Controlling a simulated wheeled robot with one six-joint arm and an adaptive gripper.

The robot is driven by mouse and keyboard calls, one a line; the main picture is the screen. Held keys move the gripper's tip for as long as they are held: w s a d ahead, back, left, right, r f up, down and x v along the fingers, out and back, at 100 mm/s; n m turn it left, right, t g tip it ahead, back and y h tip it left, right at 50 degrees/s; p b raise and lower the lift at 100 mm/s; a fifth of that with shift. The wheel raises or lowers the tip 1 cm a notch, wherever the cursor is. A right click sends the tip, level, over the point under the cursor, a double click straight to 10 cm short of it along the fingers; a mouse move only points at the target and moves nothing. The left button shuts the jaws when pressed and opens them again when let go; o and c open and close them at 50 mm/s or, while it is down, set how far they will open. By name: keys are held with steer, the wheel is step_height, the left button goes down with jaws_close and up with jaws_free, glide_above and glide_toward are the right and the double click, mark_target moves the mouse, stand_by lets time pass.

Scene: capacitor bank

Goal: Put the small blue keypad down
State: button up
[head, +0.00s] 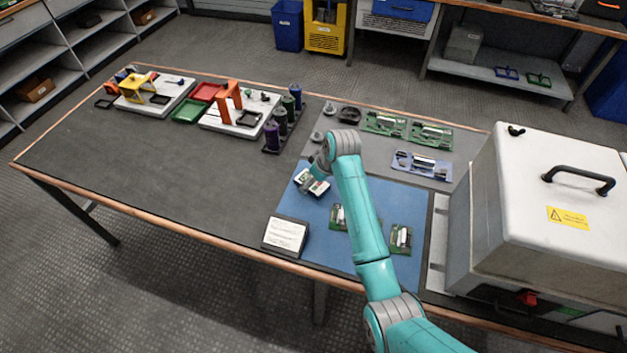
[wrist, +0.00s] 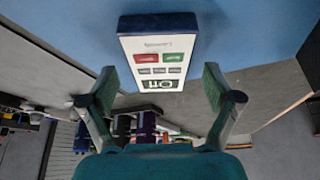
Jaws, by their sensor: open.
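The small blue keypad (head: 316,187) is on the blue mat (head: 285,205), near its back left corner, just beneath my gripper (head: 310,177). In the wrist view the keypad (wrist: 158,45) shows a white face with a red button, a green button, grey buttons and a small display, with dark blue sides. My gripper (wrist: 159,75) is open, with one finger on each side of the keypad's near end and visible gaps between. The keypad appears to rest on the mat; its underside is hidden.
A white-topped block (head: 286,235) is at the mat's front left edge. Green circuit boards (head: 401,238) lie on the mat, partly behind my arm. Dark cylinders (head: 271,136) stand to the back left. A large white cabinet (head: 545,200) is at right. The table's left front is clear.

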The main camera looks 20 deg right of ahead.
steer(key=v, duration=1.1)
steer(key=shift+r, duration=0.25)
steer(key=shift+s, duration=0.1)
